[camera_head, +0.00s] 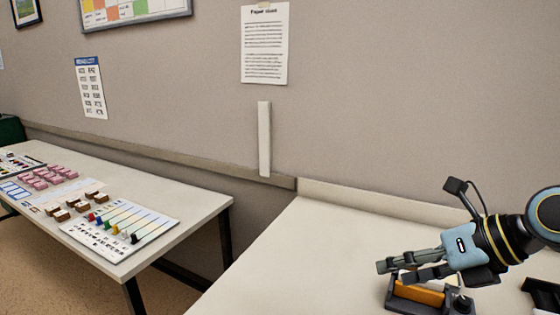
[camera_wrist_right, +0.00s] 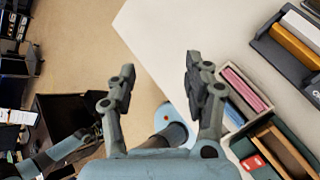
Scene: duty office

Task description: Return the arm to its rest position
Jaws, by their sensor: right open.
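My right gripper (camera_head: 396,271) is at the lower right of the head view, with its arm coming in from the right edge. Its fingers point left, and in the picture they overlap the dark tray with an orange block. In the right wrist view my right gripper (camera_wrist_right: 159,78) has its two fingers spread wide with nothing between them. Floor and the table's pale edge show beyond the fingers. My left gripper is not seen in the head view.
A dark tray (camera_head: 390,299) holds an orange block (camera_head: 420,294) on the right table (camera_head: 290,255). The wrist view shows a box of pink and blue pieces (camera_wrist_right: 240,83) and a green box (camera_wrist_right: 243,147). A left table (camera_head: 190,210) bears cards and pegs. The right table's left part is clear.

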